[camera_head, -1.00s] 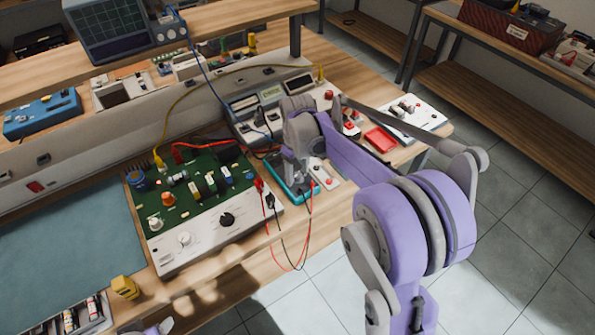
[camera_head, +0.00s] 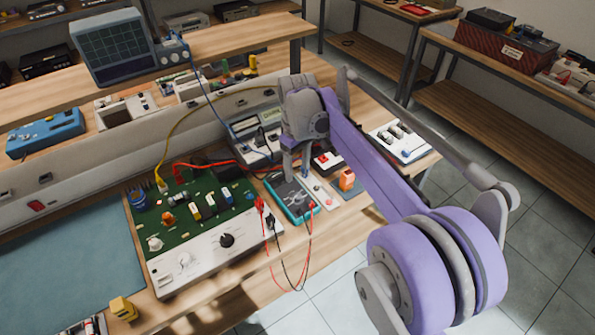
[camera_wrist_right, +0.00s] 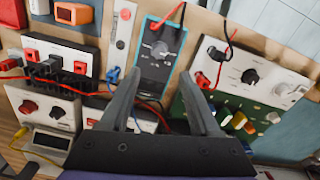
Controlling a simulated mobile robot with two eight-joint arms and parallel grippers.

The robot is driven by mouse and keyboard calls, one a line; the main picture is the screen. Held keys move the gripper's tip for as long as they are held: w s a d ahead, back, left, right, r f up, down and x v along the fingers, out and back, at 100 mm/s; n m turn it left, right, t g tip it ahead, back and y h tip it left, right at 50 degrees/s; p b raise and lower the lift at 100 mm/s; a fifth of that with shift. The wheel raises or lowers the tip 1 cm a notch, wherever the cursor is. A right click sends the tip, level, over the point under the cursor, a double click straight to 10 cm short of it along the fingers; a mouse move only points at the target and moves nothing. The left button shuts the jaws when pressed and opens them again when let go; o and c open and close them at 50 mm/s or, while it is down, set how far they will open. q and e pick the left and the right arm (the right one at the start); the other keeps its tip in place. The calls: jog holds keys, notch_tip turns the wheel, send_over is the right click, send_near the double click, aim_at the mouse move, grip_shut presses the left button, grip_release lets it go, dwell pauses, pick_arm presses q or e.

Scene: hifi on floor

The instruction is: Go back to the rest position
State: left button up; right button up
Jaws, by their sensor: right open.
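My right gripper (camera_head: 294,168) is over the workbench, pointing down, close above the teal multimeter (camera_head: 293,200). In the right wrist view its two fingers (camera_wrist_right: 160,76) are apart with nothing between them. The multimeter (camera_wrist_right: 158,52) shows beyond the fingertips there, face up, with red and black leads. My purple right arm reaches in from the lower right of the head view. My left gripper is not in view.
A green circuit board unit (camera_head: 205,230) with knobs sits left of the multimeter. A shelf (camera_head: 225,48) overhangs the back. Loose leads hang over the bench's front edge.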

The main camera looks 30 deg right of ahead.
dwell(0.4)
jog(key=s+a+f+m+t, duration=0.1)
jog(key=s+a, duration=0.4)
jog(key=s, duration=0.5)
jog(key=s+a+f+m+t+p, duration=0.1)
jog(key=s+a+f+t, duration=0.3)
jog(key=s, duration=0.7)
notch_tip(320, 180, down, 2)
jog(key=shift+s+a+f+m, duration=0.25)
jog(key=shift+a+m, duration=0.3)
jog(key=shift+m, duration=0.15)
